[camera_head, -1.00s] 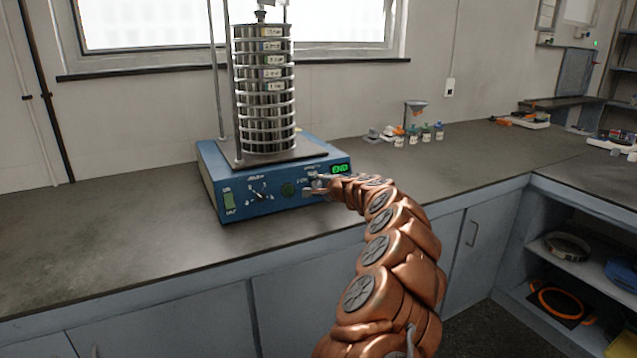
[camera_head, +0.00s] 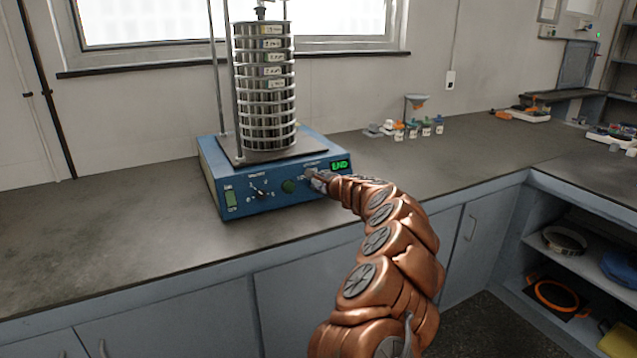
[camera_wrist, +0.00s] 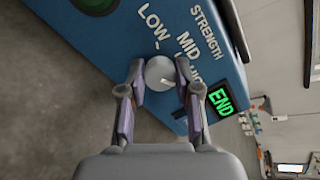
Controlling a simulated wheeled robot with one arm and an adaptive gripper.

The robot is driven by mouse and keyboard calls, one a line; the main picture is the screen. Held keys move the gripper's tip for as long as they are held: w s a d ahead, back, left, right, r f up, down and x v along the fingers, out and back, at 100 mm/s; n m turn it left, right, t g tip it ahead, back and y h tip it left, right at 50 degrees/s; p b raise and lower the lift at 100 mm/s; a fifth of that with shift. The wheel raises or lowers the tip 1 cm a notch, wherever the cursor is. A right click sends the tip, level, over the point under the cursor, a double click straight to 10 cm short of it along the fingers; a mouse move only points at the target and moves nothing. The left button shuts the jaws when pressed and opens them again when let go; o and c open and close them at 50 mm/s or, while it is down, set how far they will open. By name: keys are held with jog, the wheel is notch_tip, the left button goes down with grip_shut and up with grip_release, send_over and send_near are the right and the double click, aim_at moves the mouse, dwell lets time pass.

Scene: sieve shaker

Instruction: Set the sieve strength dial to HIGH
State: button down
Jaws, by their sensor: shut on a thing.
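The strength dial (camera_wrist: 159,72) is a round grey knob on the blue front panel of the sieve shaker (camera_head: 222,190). My gripper (camera_wrist: 160,74) is shut on the dial, one finger on each side, in the wrist view. The label LOW and the label MID are readable above the dial. The label HIGH is partly hidden behind the right finger. A pale mark shows on the dial's lower right, but its exact setting is hard to tell. In the head view my gripper (camera_head: 318,180) covers the dial.
The green display (camera_head: 340,165) reads END. A second dial (camera_head: 259,192), a green button (camera_head: 289,186) and a green switch (camera_head: 230,200) sit left of my gripper. A stack of sieves (camera_head: 265,95) stands on the shaker. Small bottles (camera_head: 412,130) stand behind to the right.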

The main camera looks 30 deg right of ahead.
dwell(0.3)
jog(key=c, duration=0.8)
grip_release()
jog(key=shift+s, duration=0.45)
jog(key=shift+s+r, duration=0.4)
jog(key=shift+s, duration=0.25)
jog(key=shift+v, duration=4.8)
jog(key=shift+a, duration=0.1)
